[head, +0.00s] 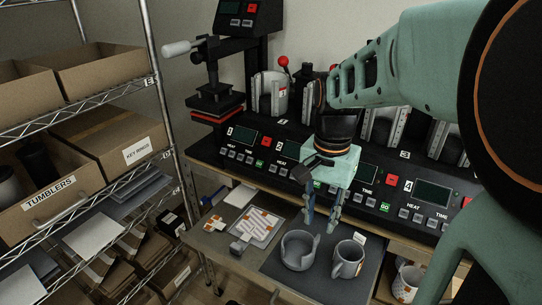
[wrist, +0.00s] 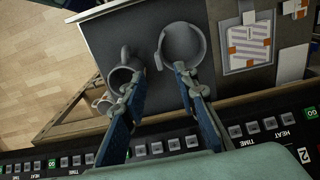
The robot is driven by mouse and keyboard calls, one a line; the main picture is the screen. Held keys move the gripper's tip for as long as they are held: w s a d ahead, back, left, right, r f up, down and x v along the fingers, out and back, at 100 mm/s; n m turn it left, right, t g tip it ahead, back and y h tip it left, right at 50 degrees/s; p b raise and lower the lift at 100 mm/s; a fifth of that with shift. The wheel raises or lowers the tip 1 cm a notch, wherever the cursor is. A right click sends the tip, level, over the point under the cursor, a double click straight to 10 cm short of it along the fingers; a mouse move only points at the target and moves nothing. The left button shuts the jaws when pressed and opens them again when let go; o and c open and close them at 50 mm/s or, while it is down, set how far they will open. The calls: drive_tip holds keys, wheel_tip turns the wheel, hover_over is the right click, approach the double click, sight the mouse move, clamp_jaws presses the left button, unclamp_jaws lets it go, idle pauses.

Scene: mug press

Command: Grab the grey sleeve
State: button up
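The grey sleeve (head: 299,262), an open-sided curved band, stands on the dark mat (head: 318,285) on the pulled-out shelf below the press. In the wrist view the sleeve (wrist: 166,52) is a ring with a gap, at the top middle. A grey mug (head: 346,264) with an orange print and a handle stands just right of it; it also shows in the wrist view (wrist: 121,77). My gripper (head: 320,226) is open and empty, pointing down above and behind the sleeve and mug. In the wrist view its fingers (wrist: 155,88) overlap the near edges of both; contact is not evident.
The press console (head: 330,178) with its buttons stands close behind my gripper. A tray with a patterned sheet (head: 257,226) lies left of the mat. Another mug (head: 407,282) stands lower right. Shelves with cardboard boxes (head: 100,150) fill the left side.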

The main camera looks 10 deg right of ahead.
sight(317, 237)
wheel_tip(317, 237, down, 6)
drive_tip(key=shift+s+f+p, duration=0.1)
drive_tip(key=shift+f+p, duration=0.15)
drive_tip(key=shift+p, duration=0.1)
drive_tip(key=shift+c, duration=0.4)
clamp_jaws()
